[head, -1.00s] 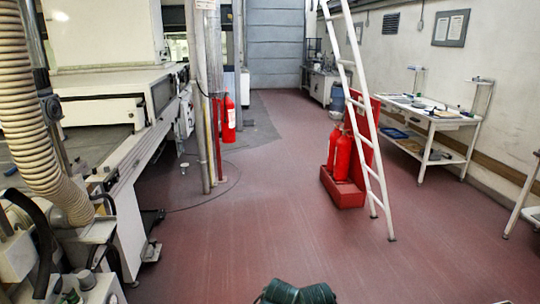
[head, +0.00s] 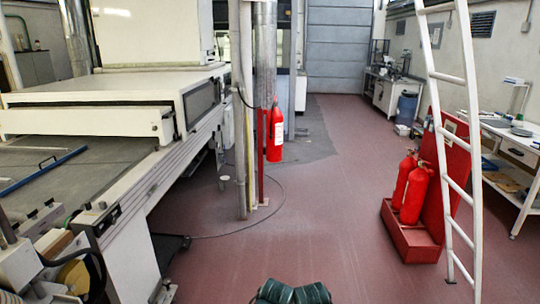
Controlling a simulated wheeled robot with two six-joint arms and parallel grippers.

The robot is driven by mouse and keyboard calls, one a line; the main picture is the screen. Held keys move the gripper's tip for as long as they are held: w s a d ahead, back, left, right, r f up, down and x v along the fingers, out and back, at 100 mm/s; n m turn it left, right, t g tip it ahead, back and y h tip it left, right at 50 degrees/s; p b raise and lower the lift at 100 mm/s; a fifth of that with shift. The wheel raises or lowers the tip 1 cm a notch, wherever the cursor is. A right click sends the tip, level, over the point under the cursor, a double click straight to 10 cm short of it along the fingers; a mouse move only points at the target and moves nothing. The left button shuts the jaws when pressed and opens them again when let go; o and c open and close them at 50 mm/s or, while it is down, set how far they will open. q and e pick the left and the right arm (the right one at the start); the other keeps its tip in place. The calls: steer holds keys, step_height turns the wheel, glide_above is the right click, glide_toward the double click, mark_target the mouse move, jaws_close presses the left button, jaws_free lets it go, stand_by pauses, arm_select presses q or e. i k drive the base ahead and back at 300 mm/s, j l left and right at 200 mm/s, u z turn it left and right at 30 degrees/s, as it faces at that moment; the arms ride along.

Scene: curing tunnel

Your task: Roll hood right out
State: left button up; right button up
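A long white hood (head: 110,100) sits over the bed of the machine on the left. Its near end has a white crossbar, and a dark panel is set in its right side. A grey flat bed (head: 85,178) stretches out in front of the hood, with a blue bar (head: 45,170) lying on it. I cannot tell from this view how the hood is guided or where its grip is.
A post with a red extinguisher (head: 275,133) stands right of the machine. A white ladder (head: 455,130) and a red stand (head: 410,236) with extinguishers are at the right. A white table (head: 515,150) is beyond.

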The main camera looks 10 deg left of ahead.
mark_target(96, 120)
steer(key=i+u, duration=0.15)
steer(key=i, duration=0.8)
steer(key=i+l+u, duration=0.15)
steer(key=i, duration=0.75)
steer(key=i+j+u, duration=0.1)
steer(key=i+u, duration=0.15)
steer(key=i, duration=0.45)
steer(key=i+u, duration=0.25)
steer(key=i, duration=0.45)
steer(key=i+l+u, duration=0.25)
steer(key=i, duration=0.45)
